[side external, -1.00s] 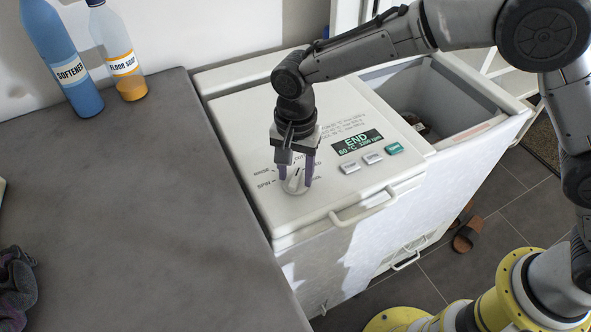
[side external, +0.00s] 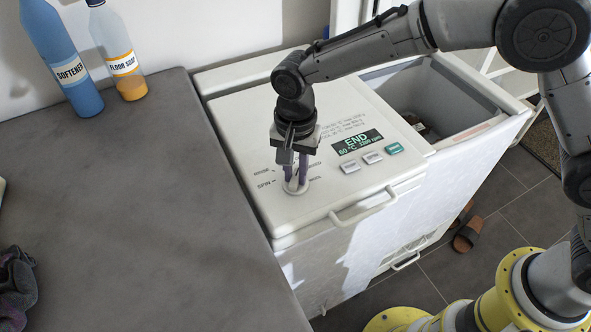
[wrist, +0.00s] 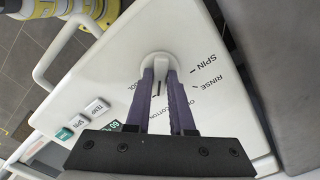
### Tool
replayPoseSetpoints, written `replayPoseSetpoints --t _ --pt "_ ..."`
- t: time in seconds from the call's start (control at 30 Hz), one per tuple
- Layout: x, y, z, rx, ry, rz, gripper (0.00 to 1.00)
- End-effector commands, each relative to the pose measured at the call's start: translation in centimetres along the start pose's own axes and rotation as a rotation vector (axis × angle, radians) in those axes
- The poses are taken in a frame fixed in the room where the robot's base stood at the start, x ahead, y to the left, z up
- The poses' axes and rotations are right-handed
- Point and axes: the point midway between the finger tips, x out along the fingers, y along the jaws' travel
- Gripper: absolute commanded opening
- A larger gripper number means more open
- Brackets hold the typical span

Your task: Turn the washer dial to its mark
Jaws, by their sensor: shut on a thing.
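The washer dial (side external: 295,188) is a round white knob near the front left of the washer's white top panel. Printed labels, among them SPIN and RINSE, sit around it. It also shows in the wrist view (wrist: 160,60) under the fingertips. My gripper (side external: 296,182) points down from above, its purple fingers close together and shut on the dial's raised grip. In the wrist view the fingers (wrist: 160,75) stand on both sides of the grip. The fingers hide part of the dial and some labels. The display (side external: 358,143) reads END, 60 °C.
Three buttons (side external: 372,158) lie right of the dial, with a white handle (side external: 363,207) at the front edge. An open tub (side external: 440,95) is behind right. A grey counter (side external: 130,200) on the left holds softener (side external: 65,62) and floor soap (side external: 118,55) bottles.

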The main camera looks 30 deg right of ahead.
Motion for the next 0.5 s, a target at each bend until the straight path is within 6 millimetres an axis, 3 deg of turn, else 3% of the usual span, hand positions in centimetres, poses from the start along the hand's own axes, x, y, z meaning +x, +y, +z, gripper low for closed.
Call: replayPoseSetpoints --t 0.5 --pt "-0.08 0.02 0.01 -0.375 0.001 0.0 0.0"
